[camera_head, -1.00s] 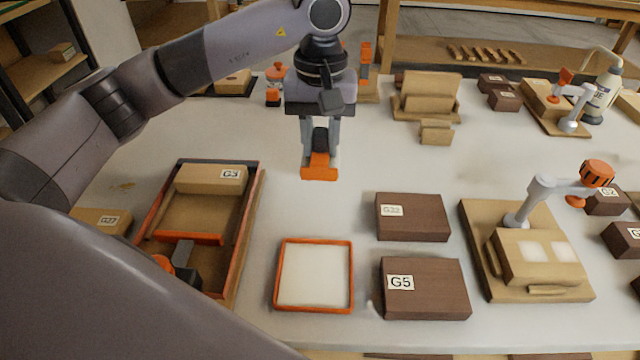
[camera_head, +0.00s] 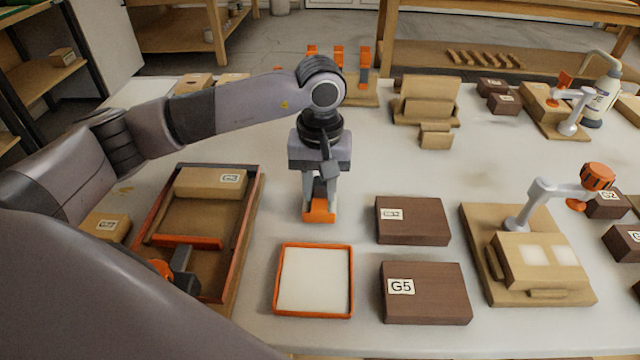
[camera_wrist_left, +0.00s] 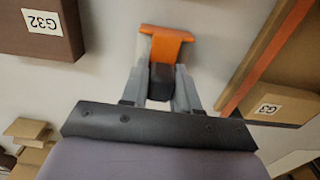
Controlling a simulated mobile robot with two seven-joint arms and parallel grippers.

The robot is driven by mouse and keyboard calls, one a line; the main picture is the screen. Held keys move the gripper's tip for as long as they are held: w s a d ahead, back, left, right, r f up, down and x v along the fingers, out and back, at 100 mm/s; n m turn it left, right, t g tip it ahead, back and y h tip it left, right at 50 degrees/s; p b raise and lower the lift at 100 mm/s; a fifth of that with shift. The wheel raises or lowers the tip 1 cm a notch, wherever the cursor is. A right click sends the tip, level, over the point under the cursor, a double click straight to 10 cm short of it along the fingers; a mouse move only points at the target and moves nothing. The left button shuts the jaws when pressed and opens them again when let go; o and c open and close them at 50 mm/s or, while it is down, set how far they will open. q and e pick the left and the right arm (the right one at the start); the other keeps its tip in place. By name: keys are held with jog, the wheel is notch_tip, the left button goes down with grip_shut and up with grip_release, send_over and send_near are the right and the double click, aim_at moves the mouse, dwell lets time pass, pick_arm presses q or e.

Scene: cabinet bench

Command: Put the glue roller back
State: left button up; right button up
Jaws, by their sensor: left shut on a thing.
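My left gripper (camera_head: 319,198) is shut on the glue roller (camera_head: 319,212), an orange head with a dark handle between the fingers. The roller is held head down, just behind the orange-rimmed white tray (camera_head: 277,285); I cannot tell its exact height. In the left wrist view the roller's orange head (camera_wrist_left: 166,42) and dark handle show between the fingers (camera_wrist_left: 160,80). My right gripper is not in view.
A wooden tray (camera_head: 242,230) with a G3 block (camera_head: 205,184) and an orange-and-dark tool stands left. Dark blocks G32 (camera_head: 420,222) and G5 (camera_head: 435,295) lie right. A wooden rack (camera_head: 362,98) with orange-topped pieces stands behind. A clamp fixture (camera_head: 475,240) is further right.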

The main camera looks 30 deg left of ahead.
pick_arm(q)
jog(key=o, duration=0.9)
jog(key=shift+f, duration=0.1)
jog(key=shift+o, duration=0.2)
jog(key=shift+r, duration=0.45)
notch_tip(320, 180, up, 12)
jog(key=shift+f, duration=0.25)
jog(key=shift+p, duration=0.35)
